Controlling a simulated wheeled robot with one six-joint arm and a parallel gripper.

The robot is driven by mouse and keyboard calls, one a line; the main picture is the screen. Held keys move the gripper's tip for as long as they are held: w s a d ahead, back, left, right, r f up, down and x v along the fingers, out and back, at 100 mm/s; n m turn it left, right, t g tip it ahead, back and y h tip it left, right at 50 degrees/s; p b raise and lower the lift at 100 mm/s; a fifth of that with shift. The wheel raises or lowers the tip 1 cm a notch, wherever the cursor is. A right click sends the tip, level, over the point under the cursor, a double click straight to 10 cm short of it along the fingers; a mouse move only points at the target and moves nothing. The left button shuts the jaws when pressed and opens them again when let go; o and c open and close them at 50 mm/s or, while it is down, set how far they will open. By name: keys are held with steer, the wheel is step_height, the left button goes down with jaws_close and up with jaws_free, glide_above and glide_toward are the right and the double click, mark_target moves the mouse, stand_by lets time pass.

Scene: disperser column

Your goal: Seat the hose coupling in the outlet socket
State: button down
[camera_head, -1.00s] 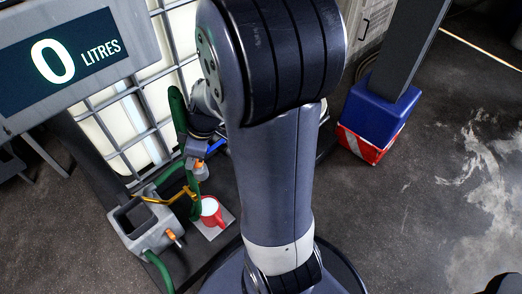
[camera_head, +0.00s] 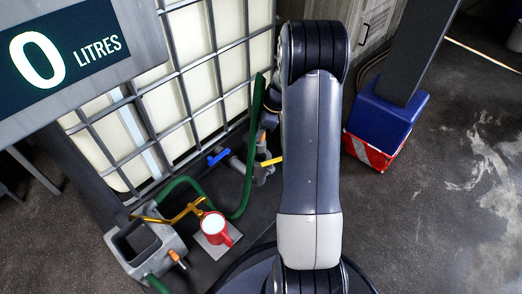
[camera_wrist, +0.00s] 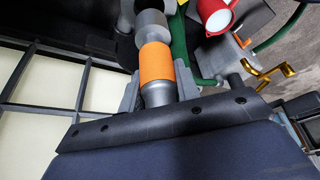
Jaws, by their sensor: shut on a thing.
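My gripper (camera_wrist: 157,84) is shut around the grey lower end of the hose coupling, which has an orange sleeve (camera_wrist: 156,66), in the wrist view. Grey round metal (camera_wrist: 150,22) lies in line beyond the sleeve; I cannot tell whether it is the coupling's nose or the outlet socket. In the head view a bit of orange (camera_head: 262,139) shows beside my arm, just above grey valve pipework (camera_head: 236,162) with a blue handle (camera_head: 218,157) and a yellow handle (camera_head: 271,161). My arm hides most of the gripper there. Whether the coupling is seated cannot be seen.
A caged white tank (camera_head: 185,60) stands behind the pipework. A green hose (camera_head: 247,165) loops down beside it. A red jug (camera_head: 217,230) stands on a grey plate near a gold bracket (camera_head: 178,214) and a grey box (camera_head: 122,242). The display reads 0 litres.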

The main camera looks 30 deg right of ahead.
mark_target(258, 143)
step_height(258, 143, down, 7)
steer(key=shift+r+b, duration=0.1)
steer(key=shift+b, duration=0.85)
steer(key=c, duration=1.1)
jaws_free()
steer(key=shift+o, duration=0.2)
steer(key=shift+r, duration=0.1)
steer(key=p+v, duration=0.3)
steer(key=v, duration=0.8)
steer(key=shift+r+p, duration=0.3)
steer(key=shift+r, duration=0.1)
